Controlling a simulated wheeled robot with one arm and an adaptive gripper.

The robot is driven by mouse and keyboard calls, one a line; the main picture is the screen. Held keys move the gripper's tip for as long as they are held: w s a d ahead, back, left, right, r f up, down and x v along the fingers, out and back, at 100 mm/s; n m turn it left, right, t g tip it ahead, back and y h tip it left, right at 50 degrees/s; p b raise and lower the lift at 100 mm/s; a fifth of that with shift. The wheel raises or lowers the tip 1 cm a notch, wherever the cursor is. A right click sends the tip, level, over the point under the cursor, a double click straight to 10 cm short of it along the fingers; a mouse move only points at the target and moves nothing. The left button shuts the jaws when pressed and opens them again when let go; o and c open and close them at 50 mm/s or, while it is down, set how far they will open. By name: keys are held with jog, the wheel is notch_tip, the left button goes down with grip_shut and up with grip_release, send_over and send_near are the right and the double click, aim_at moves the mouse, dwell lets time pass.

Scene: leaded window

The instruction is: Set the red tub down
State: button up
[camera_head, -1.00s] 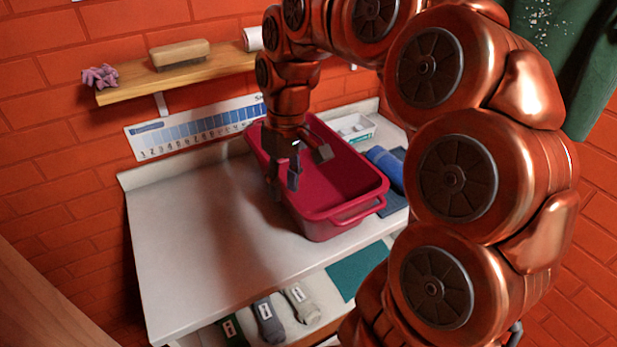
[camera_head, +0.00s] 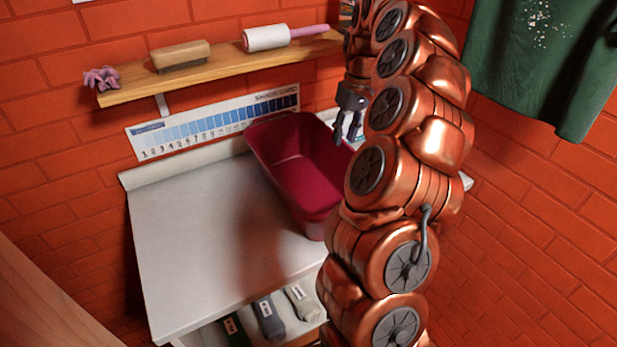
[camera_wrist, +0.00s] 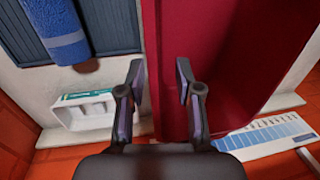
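The red tub (camera_head: 290,165) stands upright on the pale worktop (camera_head: 190,225), and its right part is hidden behind my arm in the head view. It looks empty. My gripper (camera_head: 346,136) is at the tub's far right side, fingers pointing down. In the wrist view, my gripper (camera_wrist: 161,82) has its fingers wide apart with nothing between them, and the tub (camera_wrist: 235,55) fills the right half below. The tub's edge runs beneath the gap between the fingers. The fingers look apart from it, but their exact height above the rim cannot be told.
In the wrist view, a rolled blue towel (camera_wrist: 65,35) on a dark mat and a small white tray (camera_wrist: 88,112) lie beside the tub. A wall shelf (camera_head: 225,70) holds a brush and a roller. The worktop's left part is clear.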

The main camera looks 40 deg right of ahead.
aim_at(340, 166)
jog(key=shift+s+a+f+p, duration=0.15)
jog(key=shift+f+p, duration=0.4)
jog(key=shift+f, duration=0.7)
jog(key=shift+s+a+f+p, duration=0.1)
jog(key=shift+f+p, duration=0.4)
jog(key=shift+f, duration=0.75)
jog(key=shift+a+f+p, duration=0.15)
jog(key=shift+f, duration=0.55)
jog(key=shift+a+f+p, duration=0.1)
jog(key=shift+f+p, duration=0.05)
jog(key=shift+f, duration=0.55)
grip_shut()
